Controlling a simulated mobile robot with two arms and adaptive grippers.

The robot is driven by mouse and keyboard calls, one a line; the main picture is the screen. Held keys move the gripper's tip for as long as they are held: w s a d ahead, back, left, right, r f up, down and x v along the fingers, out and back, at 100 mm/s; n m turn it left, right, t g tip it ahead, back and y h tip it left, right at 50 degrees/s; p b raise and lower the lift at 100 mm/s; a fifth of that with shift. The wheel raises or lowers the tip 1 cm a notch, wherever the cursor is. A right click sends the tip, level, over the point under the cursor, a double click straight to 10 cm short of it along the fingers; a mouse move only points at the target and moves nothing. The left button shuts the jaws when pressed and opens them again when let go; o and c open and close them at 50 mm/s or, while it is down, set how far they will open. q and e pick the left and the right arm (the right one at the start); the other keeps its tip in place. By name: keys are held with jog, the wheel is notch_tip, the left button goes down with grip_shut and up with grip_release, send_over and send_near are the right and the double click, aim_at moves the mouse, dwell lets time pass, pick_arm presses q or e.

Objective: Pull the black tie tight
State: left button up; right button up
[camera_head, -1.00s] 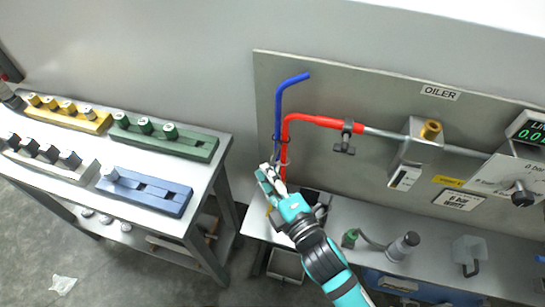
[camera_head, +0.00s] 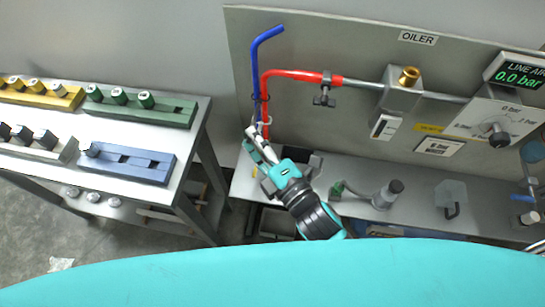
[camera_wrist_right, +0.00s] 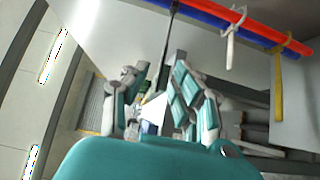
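A blue hose (camera_head: 255,70) and a red hose (camera_head: 290,74) run down side by side on the panel; both also cross the top right of the wrist view. The black tie (camera_wrist_right: 172,15) is around the hoses at the top of the wrist view, its thin tail running down between my fingers. A small dark band (camera_head: 259,97) shows on the hoses in the head view. My right gripper (camera_head: 254,140) is just below the hoses. In the wrist view the right gripper (camera_wrist_right: 159,62) has its fingers apart on either side of the tail. My left gripper is out of view.
A white tie (camera_wrist_right: 233,40) and a yellow tie (camera_wrist_right: 279,85) hang from the hoses beside the black one. A black clamp knob (camera_head: 324,97) is on the panel to the right. A table with coloured blocks (camera_head: 130,160) stands left.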

jog(key=v, duration=1)
jog(key=shift+w, duration=0.1)
